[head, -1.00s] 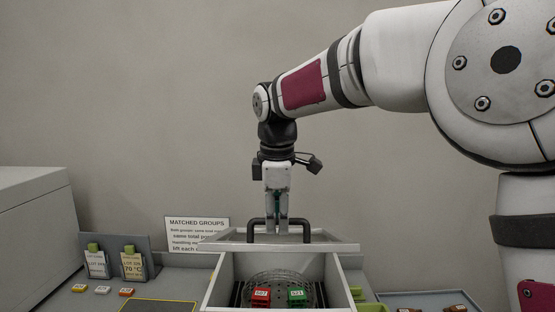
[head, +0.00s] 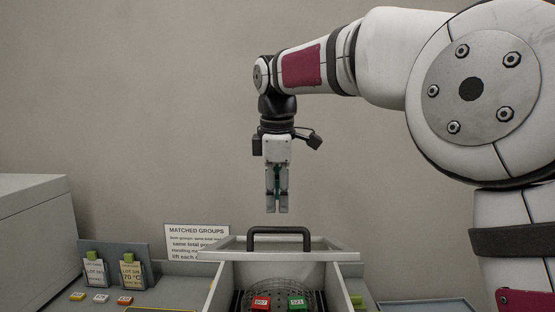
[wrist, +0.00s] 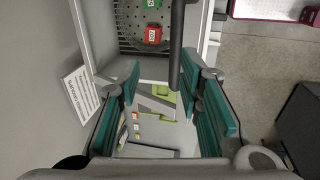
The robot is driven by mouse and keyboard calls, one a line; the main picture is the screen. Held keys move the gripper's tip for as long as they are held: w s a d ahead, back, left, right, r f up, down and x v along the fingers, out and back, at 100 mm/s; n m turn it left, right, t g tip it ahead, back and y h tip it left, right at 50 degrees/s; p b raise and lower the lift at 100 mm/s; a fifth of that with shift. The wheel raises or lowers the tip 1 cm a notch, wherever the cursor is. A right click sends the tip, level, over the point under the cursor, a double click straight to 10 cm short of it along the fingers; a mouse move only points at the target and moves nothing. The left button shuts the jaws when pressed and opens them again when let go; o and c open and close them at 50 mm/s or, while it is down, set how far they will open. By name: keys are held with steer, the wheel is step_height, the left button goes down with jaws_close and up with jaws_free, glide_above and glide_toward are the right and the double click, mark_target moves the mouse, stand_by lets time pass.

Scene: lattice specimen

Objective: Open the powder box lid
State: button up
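The powder box (head: 214,290) stands at the bottom centre of the head view, its front part uncovered. Its grey lid (head: 338,245) lies across the back of the box, with a black bar handle (head: 279,231) on top. Inside the box, a red block (head: 261,304) and a green block (head: 297,302) sit on a round perforated tray; both also show in the wrist view. My gripper (head: 277,210) hangs above the handle, pointing down, clear of it and empty. In the wrist view, its teal-padded fingers (wrist: 164,85) stand apart.
A sign (head: 196,240) stands behind the box at left. Two lot cards (head: 112,272) lean in a grey holder, with small coloured pieces (head: 100,298) in front. A large grey cabinet (head: 35,235) is at far left. A tray (head: 430,307) lies at lower right.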

step_height(320, 180, up, 7)
steer(key=w, duration=0.1)
steer(key=shift+w, duration=0.2)
stand_by(0.7)
steer(key=shift+r, duration=0.1)
